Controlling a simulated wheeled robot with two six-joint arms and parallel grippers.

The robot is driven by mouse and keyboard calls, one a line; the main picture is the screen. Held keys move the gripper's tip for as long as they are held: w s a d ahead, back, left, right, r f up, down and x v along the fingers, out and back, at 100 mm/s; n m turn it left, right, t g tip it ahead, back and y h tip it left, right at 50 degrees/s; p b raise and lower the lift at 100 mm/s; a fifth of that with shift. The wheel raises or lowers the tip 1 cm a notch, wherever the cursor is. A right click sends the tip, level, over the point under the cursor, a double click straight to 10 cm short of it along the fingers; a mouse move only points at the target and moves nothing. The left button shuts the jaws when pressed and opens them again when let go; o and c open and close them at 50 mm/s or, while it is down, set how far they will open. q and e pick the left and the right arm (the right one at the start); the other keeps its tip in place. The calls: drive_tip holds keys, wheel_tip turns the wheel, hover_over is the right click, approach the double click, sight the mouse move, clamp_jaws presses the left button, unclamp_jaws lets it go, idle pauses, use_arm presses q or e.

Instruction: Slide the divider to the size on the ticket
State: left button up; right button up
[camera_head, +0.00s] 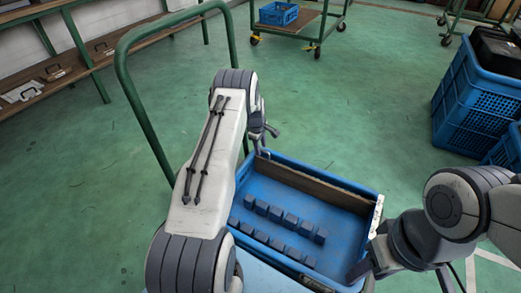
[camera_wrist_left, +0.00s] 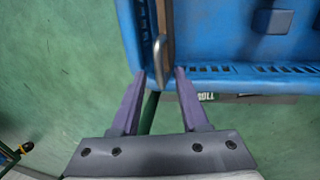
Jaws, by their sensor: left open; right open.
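The blue tray (camera_head: 333,258) stands in front of me, with a brown divider (camera_head: 315,186) across it near its far wall. The divider's end shows as a thin brown strip in the left wrist view (camera_wrist_left: 168,14). A grey metal handle (camera_wrist_left: 160,62) is at that end of the tray. My left gripper (camera_wrist_left: 158,72) is open, its two fingers on either side of the handle, with gaps visible. In the head view the left gripper (camera_head: 262,132) is at the tray's far left corner. My right gripper (camera_head: 364,268) is open by the tray's near right side. No ticket is readable.
Several dark blue blocks (camera_head: 291,219) stand in two rows on the tray floor. A green cart rail (camera_head: 142,110) rises behind the left arm. Blue crates (camera_head: 470,105) stand at right.

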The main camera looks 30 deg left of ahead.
use_arm(q)
drive_tip(key=shift+f, duration=0.15)
clamp_jaws()
idle(0.6)
idle(0.8)
drive_tip(key=shift+w+d+p, duration=0.2)
drive_tip(key=shift+w+p, duration=0.2)
drive_tip(key=shift+w, duration=0.15)
drive_tip(key=shift+w+a, duration=0.1)
drive_tip(key=shift+a, duration=0.4)
unclamp_jaws()
drive_tip(key=shift+w+d, duration=0.1)
drive_tip(key=shift+d, duration=0.2)
